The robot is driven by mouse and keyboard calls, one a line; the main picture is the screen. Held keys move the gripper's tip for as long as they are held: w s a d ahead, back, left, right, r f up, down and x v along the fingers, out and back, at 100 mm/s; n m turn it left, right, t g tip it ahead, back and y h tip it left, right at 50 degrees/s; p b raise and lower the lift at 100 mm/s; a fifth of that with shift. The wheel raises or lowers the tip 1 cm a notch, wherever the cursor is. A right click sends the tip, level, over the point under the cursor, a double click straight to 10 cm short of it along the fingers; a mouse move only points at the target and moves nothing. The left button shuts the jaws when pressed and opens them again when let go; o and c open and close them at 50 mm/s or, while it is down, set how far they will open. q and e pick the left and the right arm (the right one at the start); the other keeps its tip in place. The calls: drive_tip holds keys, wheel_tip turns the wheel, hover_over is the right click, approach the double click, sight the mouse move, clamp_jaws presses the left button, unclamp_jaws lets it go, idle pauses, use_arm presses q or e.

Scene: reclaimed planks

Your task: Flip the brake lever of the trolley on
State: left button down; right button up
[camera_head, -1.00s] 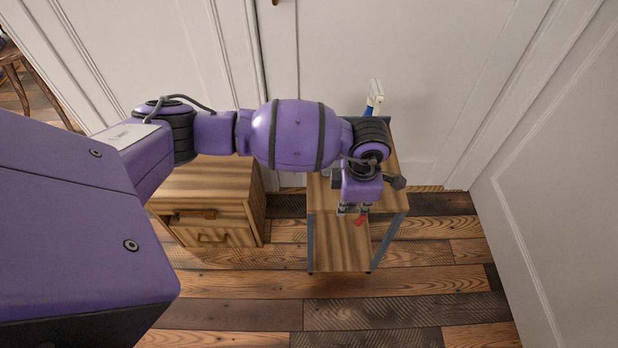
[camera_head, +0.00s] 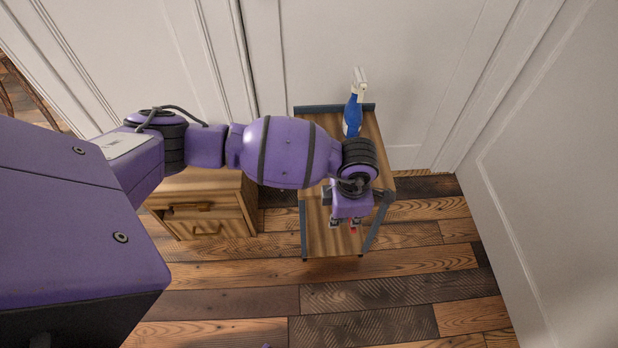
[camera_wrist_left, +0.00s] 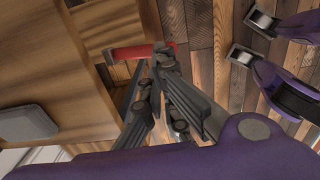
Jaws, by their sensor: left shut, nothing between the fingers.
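The trolley (camera_head: 336,247) has a wooden top and lower shelf with dark grey metal legs. Its red brake lever (camera_wrist_left: 128,52) lies across the upper part of the left wrist view, by the wooden edge. Only a small red bit of it (camera_head: 353,231) shows in the head view, beneath my gripper. My left gripper (camera_head: 345,224) is at the trolley's front side. Its fingers are shut with nothing between them. In the left wrist view the fingertips (camera_wrist_left: 154,70) are close to the lever's right end; I cannot tell if they touch.
A blue spray bottle (camera_head: 352,117) with a white head stands on the trolley's back part. A wooden drawer cabinet (camera_head: 204,207) is left of the trolley. White panelled walls or doors (camera_head: 380,70) stand behind and right. The plank floor (camera_head: 390,295) in front is clear.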

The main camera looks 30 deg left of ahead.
use_arm(q)
drive_tip(key=shift+w, duration=0.2)
drive_tip(key=shift+w+a+f+b, duration=0.25)
drive_tip(key=shift+w+a+b, duration=0.15)
drive_tip(key=shift+w, duration=0.2)
drive_tip(key=s+d+r+p, duration=0.2)
drive_tip(key=s+d+r, duration=0.1)
drive_tip(key=r, duration=0.7)
drive_tip(key=shift+s+d+r, duration=0.15)
drive_tip(key=shift+s+r, duration=0.15)
drive_tip(key=shift+s, duration=0.6)
